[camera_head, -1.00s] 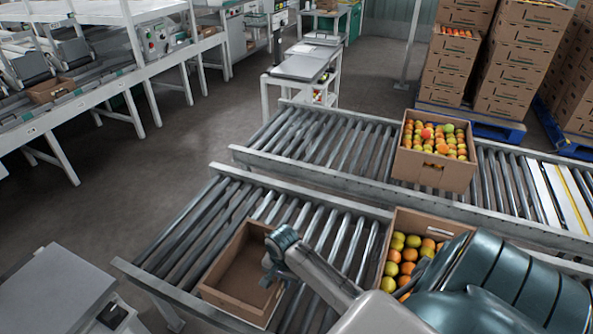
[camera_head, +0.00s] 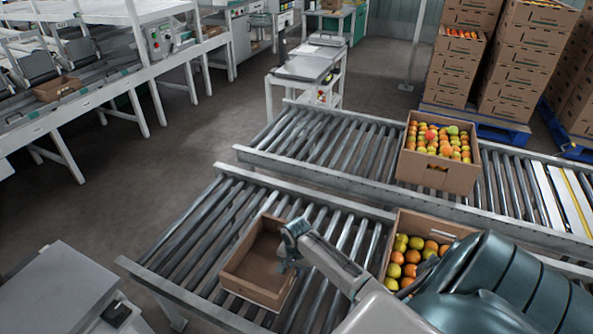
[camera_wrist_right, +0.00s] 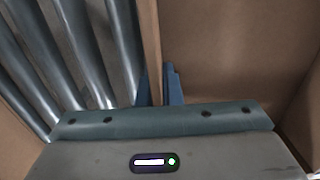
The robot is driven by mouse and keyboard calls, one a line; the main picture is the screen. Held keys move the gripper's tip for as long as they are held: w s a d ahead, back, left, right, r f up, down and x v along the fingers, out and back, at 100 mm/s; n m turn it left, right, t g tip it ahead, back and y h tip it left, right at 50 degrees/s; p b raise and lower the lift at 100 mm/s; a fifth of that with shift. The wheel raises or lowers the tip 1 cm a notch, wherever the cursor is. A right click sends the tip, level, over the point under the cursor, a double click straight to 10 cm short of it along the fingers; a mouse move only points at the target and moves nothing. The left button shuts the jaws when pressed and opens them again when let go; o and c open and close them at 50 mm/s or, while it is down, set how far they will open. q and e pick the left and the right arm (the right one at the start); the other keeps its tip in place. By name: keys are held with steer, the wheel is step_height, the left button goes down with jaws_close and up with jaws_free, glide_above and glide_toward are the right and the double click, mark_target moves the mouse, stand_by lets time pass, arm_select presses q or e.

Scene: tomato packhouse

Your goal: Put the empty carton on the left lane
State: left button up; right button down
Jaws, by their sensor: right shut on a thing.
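The empty carton (camera_head: 262,268) is an open brown cardboard box on the near roller lane (camera_head: 190,237), towards its left end. My right gripper (camera_head: 290,262) is at the carton's right wall. In the right wrist view its two blue fingers (camera_wrist_right: 160,88) are shut on the top edge of that wall (camera_wrist_right: 152,45), with rollers on one side and the bare carton inside on the other. The carton looks upright; whether it touches the rollers is hard to tell. My left gripper is not in view.
A carton of tomatoes (camera_head: 398,215) stands just right on the near lane, partly behind my arm. Another full carton (camera_head: 437,176) sits on the far lane (camera_head: 300,150). Rollers left of the empty carton are clear. A grey-topped table (camera_head: 60,295) is at lower left.

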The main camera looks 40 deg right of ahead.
steer(key=shift+f, duration=0.1)
steer(key=c, duration=1.6)
jaws_free()
step_height(320, 180, up, 12)
steer(key=shift+r, duration=0.1)
